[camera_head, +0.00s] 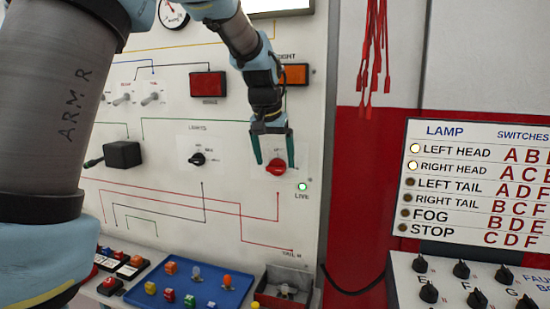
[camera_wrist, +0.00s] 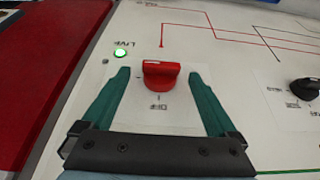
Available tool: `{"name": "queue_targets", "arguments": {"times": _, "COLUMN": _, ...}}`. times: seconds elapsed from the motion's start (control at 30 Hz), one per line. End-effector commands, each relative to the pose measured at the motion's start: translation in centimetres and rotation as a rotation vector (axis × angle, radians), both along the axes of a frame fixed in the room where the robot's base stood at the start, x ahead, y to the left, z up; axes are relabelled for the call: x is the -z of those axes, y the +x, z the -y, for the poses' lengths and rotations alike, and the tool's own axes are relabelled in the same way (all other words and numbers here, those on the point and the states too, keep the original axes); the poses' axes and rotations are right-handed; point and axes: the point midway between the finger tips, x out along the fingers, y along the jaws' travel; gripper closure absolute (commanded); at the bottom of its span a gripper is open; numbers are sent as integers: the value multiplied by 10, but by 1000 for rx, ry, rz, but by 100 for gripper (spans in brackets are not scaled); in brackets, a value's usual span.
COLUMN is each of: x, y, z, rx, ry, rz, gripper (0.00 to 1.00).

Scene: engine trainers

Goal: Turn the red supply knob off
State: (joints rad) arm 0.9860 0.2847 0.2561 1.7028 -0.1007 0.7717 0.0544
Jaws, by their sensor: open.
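The red supply knob (camera_head: 276,167) sits on the white upright panel, on a small white label plate. In the wrist view the red knob (camera_wrist: 161,74) lies between and just beyond my two fingertips, with its grip bar lying roughly across the picture. My gripper (camera_head: 273,155) is open, with its green fingers pointing at the panel on either side of the knob. In the wrist view my gripper (camera_wrist: 161,74) has a clear gap between each finger and the knob. A green lamp marked LIVE (camera_head: 303,187) is lit beside the knob; it also glows in the wrist view (camera_wrist: 120,53).
A black knob (camera_head: 198,159) is on the panel left of the red knob. A red block (camera_head: 208,85) and an orange block (camera_head: 296,74) are above. A blue tray (camera_head: 190,290) with small parts is below.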

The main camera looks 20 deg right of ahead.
Motion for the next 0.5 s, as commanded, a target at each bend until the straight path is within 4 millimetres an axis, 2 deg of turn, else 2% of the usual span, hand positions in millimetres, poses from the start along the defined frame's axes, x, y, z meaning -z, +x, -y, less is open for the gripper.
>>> {"name": "queue_targets", "arguments": {"times": 0.17, "x": 9, "y": 3, "z": 2, "rx": 0, "ry": 1, "rz": 1, "gripper": 6}}
{"name": "queue_targets", "arguments": {"times": 0.4, "x": 10, "y": 3, "z": 2, "rx": 0, "ry": 1, "rz": 1, "gripper": 6}}
{"name": "queue_targets", "arguments": {"times": 0.5, "x": 10, "y": 3, "z": 2, "rx": 0, "ry": 1, "rz": 1, "gripper": 15}}
